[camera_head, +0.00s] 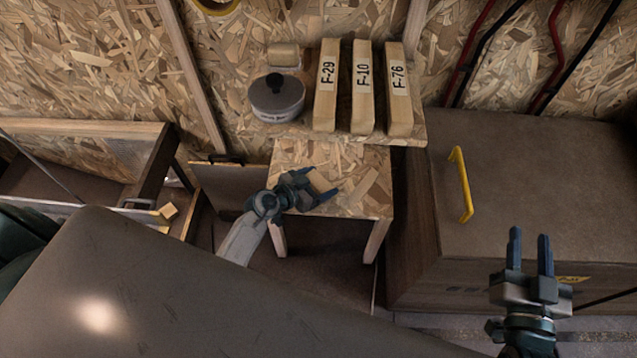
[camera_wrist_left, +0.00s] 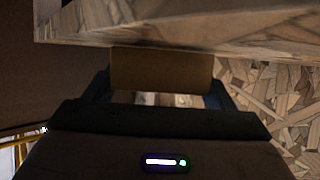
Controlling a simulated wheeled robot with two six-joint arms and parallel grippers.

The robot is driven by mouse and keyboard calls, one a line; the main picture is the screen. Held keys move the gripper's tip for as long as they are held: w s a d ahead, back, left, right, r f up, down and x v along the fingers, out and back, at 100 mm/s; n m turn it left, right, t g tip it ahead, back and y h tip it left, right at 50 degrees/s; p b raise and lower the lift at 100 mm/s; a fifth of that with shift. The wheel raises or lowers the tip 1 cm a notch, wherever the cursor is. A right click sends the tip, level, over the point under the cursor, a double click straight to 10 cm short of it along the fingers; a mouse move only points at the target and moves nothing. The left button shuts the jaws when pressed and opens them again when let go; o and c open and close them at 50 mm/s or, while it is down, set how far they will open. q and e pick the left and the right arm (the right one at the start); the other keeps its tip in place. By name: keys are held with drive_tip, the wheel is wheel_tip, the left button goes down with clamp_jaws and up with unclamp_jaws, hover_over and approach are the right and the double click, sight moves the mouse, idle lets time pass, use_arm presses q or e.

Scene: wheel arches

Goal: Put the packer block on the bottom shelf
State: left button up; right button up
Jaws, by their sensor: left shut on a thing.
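My left gripper (camera_head: 317,184) is over the lower chipboard shelf (camera_head: 362,190), below the front edge of the upper shelf (camera_head: 415,128). It is shut on a plain brown block, the packer block (camera_wrist_left: 160,70), which sits between both fingers in the left wrist view. In the head view the block is small and mostly blends with the shelf behind it. I cannot tell whether it touches the shelf. My right gripper (camera_head: 530,252) is open and empty, in front of the large brown chest.
The upper shelf holds a grey lidded pot (camera_head: 277,98), a small wooden piece (camera_head: 284,55) and labelled wooden blocks (camera_head: 362,88). A brown chest (camera_head: 530,170) with a yellow handle (camera_head: 460,185) stands right. An open drawer unit (camera_head: 90,135) stands left.

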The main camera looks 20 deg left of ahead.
idle(0.4)
use_arm(q)
drive_tip(key=o, duration=1)
drive_tip(key=shift+f, duration=0.1)
